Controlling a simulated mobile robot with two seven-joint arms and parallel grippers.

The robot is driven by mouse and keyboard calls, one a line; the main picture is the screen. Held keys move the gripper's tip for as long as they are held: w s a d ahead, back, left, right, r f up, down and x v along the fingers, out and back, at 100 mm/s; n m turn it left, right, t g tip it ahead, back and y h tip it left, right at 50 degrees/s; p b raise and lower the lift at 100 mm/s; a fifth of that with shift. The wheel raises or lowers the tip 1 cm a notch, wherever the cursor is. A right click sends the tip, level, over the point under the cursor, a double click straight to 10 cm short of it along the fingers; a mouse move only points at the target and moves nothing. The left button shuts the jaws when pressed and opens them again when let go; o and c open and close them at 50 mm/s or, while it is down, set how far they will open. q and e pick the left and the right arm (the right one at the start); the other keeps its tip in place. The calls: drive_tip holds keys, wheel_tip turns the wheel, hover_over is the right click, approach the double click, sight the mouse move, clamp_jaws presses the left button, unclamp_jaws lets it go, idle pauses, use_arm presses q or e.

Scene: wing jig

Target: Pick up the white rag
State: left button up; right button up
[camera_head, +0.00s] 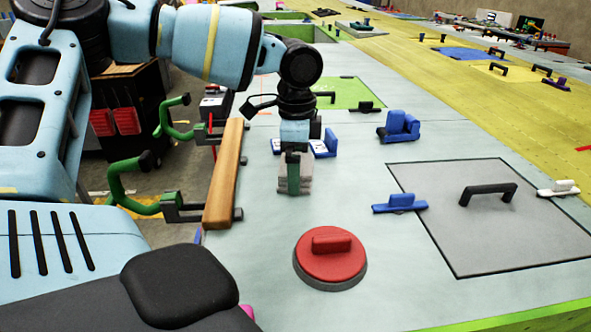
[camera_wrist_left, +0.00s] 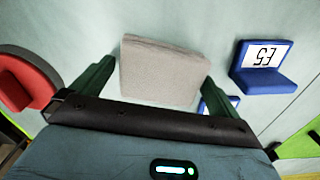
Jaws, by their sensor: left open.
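The white rag (camera_wrist_left: 160,70) is a pale grey-white folded block on the light wing surface, between the two green fingers of my left gripper (camera_wrist_left: 150,80) in the left wrist view. The fingers are open on either side of it. I cannot tell whether they touch it. In the head view the left gripper (camera_head: 293,178) points straight down, and the rag (camera_head: 307,172) shows partly behind its fingers. My right gripper is not in view.
A red round suction-type piece (camera_head: 330,256) stands in front of the gripper. A blue block with a white label (camera_wrist_left: 262,68) is close by, and another blue block (camera_head: 399,126) stands farther right. A wooden bar (camera_head: 223,180) with green handles edges the left side.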

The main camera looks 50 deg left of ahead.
use_arm(q)
drive_tip(key=shift+f, duration=0.25)
drive_tip(key=shift+c, duration=0.4)
drive_tip(key=c, duration=0.6)
drive_tip(key=shift+r, duration=0.1)
drive_tip(key=shift+r, duration=0.55)
wheel_tip(320, 180, up, 2)
drive_tip(key=shift+r+p, duration=0.1)
drive_tip(key=shift+p, duration=0.4)
drive_tip(key=d, duration=0.5)
drive_tip(key=d+r, duration=0.1)
drive_tip(key=d, duration=0.4)
drive_tip(key=d+b, duration=0.1)
drive_tip(key=d, duration=0.5)
drive_tip(key=shift+s+r, duration=0.15)
drive_tip(key=shift+r, duration=0.1)
